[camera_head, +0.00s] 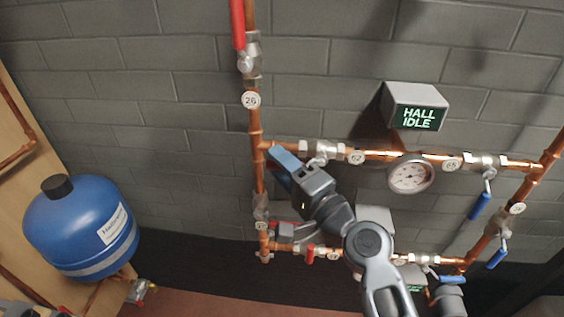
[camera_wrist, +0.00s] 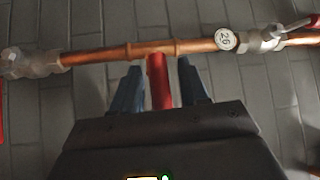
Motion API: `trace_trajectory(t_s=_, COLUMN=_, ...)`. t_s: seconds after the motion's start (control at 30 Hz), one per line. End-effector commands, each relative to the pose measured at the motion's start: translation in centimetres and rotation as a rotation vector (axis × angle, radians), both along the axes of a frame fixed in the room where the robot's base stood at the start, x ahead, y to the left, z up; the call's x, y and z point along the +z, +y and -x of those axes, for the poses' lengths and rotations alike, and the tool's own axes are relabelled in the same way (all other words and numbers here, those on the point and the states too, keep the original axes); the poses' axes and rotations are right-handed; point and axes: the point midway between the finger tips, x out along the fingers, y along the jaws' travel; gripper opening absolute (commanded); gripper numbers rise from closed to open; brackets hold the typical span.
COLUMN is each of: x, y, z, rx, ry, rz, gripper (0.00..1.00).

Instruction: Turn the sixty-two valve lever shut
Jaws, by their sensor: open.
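The sixty-two tag (camera_head: 357,157) is on the upper horizontal copper pipe in the head view, right of its metal valve body (camera_head: 322,150). My gripper (camera_head: 276,164) is at the left end of that pipe, near the tee, and hides much of the area left of the valve. In the wrist view its two blue fingers (camera_wrist: 158,82) stand apart. A red bar (camera_wrist: 158,78), which looks like the valve's lever, lies between them, roughly in line with the branch pipe. Whether the fingers touch it I cannot tell. The lever's join to the valve is hidden.
The twenty-six valve has a red lever (camera_head: 238,25) above. A gauge (camera_head: 410,174), a HALL IDLE box (camera_head: 414,107) and a blue-levered valve (camera_head: 480,205) are to the right. Lower pipes run beneath my arm. A blue tank (camera_head: 80,228) stands left. A block wall is close behind the pipes.

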Motion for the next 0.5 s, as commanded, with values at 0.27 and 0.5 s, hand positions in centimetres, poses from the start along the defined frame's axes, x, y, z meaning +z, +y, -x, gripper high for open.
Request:
trace_trajectory(t_s=0.27, x=-0.02, y=0.18, z=-0.19, rx=-0.001, ry=0.001, rz=0.000, gripper=0.44)
trace_trajectory(t_s=0.5, x=-0.01, y=0.16, z=-0.19, rx=-0.001, ry=0.001, rz=0.000, gripper=0.24)
